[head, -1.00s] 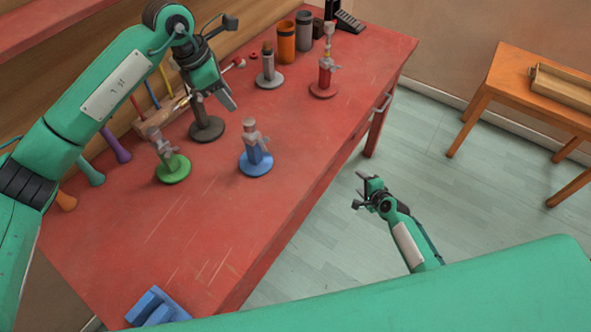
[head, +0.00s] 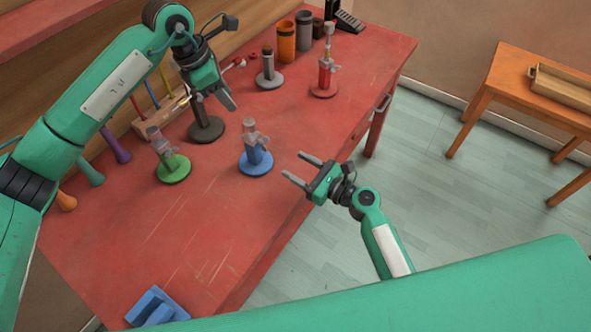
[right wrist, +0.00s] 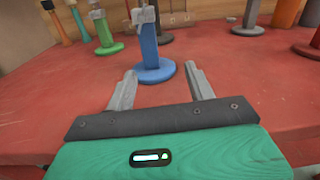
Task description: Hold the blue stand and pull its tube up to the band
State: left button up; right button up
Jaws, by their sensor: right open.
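The blue stand (head: 255,166) stands upright on the red table, with a round blue base, a blue post and a grey clamp and tube part (head: 250,132) on top. A band cannot be made out.
A green stand (head: 173,168) is left of the blue one, a dark stand (head: 206,127) behind it. A red stand (head: 324,86) and a grey stand (head: 269,77) are further back. A blue block (head: 157,305) lies at the near corner.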

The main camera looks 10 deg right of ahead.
aim_at(258, 151)
jog(key=shift+s+a+r+y, duration=0.2)
jog(key=shift+s+a+y, duration=0.15)
jog(key=shift+a, duration=0.5)
jog(key=x, duration=1.3)
jog(key=shift+w+a+f, duration=0.1)
jog(key=shift+w+f, duration=0.05)
grip_shut()
